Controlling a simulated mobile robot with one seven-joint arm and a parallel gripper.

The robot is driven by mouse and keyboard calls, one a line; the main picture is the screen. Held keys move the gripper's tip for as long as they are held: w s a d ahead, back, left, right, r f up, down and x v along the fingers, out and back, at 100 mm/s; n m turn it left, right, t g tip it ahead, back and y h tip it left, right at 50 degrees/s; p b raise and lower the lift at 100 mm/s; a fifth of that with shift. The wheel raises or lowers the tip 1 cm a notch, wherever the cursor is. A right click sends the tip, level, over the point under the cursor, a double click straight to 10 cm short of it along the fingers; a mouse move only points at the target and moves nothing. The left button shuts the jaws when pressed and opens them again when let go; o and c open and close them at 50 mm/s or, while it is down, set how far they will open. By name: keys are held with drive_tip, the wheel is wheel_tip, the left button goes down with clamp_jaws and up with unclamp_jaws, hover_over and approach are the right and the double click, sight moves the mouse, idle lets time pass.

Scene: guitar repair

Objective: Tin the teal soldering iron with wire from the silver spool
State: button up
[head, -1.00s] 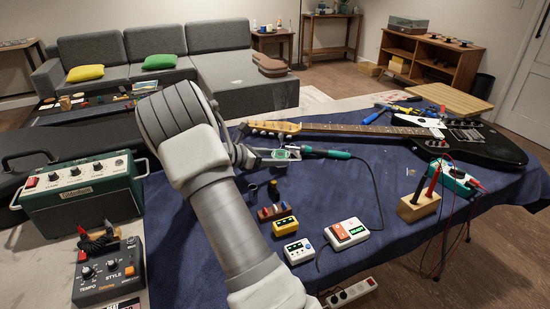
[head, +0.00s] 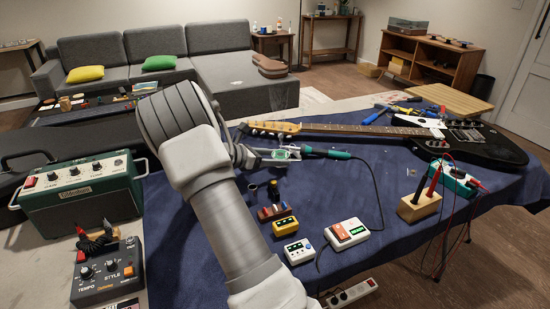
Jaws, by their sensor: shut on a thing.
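The teal soldering iron (head: 332,154) points left to right, with its dark cable running down from its right end. My gripper (head: 292,153) is at its left end, shut on it as far as I can tell. The wrist and arm hide part of the gripper, and the iron's tip cannot be made out. A small pale green patch (head: 281,154) shows between the fingers; what it is I cannot tell. I cannot make out the silver spool with certainty. Small dark cylinders (head: 273,187) stand on the blue cloth just below the gripper.
An electric guitar (head: 455,140) lies behind, its neck reaching left past the gripper. A wooden block (head: 418,206) with red and black probes is at right. A green amplifier (head: 80,194) is at left.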

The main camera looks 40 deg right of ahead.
drive_tip(key=shift+r, duration=0.1)
drive_tip(key=shift+r+p, duration=1.2)
drive_tip(key=shift+r, duration=2.25)
